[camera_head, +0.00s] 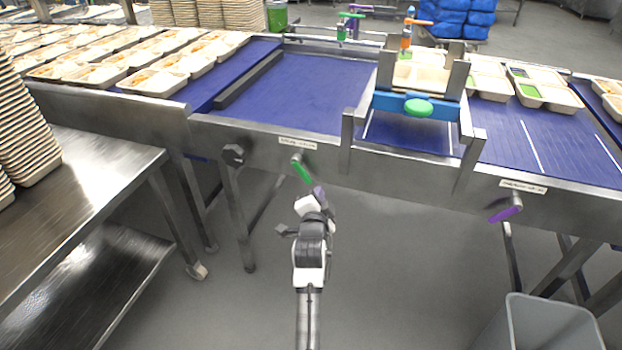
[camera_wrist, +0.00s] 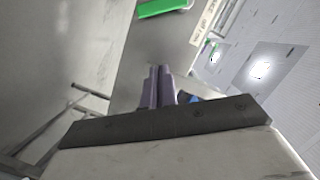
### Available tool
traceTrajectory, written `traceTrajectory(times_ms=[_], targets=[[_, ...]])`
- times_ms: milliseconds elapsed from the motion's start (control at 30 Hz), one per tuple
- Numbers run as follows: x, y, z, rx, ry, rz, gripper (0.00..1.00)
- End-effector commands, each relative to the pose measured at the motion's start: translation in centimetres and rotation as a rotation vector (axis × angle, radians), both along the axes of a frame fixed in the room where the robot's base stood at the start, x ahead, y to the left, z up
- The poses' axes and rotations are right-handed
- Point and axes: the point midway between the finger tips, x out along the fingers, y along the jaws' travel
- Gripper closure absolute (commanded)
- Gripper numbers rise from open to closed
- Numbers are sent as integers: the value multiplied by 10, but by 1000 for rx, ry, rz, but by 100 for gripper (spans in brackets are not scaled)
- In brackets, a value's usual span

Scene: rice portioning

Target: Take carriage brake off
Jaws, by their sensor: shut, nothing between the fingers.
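A green lever (camera_head: 302,171) sits on the conveyor's front rail, under a small white label (camera_head: 298,143) too small to read. The lever slants down to the right. It also shows at the top of the wrist view (camera_wrist: 163,8). A purple lever (camera_head: 506,213) sits farther right on the rail, under another label (camera_head: 523,186). I cannot tell which lever is the carriage brake. A steel and blue carriage (camera_head: 420,104) with a green knob (camera_head: 418,107) stands over the belt. My gripper (camera_head: 319,191) is shut and empty, just below the green lever; its fingers (camera_wrist: 158,86) appear apart from it.
The blue belt (camera_head: 310,90) carries trays of food at left and right. A steel table (camera_head: 90,180) with stacked trays (camera_head: 22,125) stands at left. A black knob (camera_head: 233,155) is left of the green lever. A grey bin (camera_head: 545,325) stands at lower right.

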Motion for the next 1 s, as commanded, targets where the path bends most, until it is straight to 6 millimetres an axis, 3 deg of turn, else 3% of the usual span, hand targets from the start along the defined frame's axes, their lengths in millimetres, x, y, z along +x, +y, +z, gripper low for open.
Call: traceTrajectory(times_ms=[167, 667, 800, 1000], targets=[[18, -2, 0, 2, 1, -1, 100], [101, -11, -11, 2, -1, -1, 100], [103, 10, -26, 0, 1, 4, 100], [107, 20, -35, -1, 0, 2, 100]])
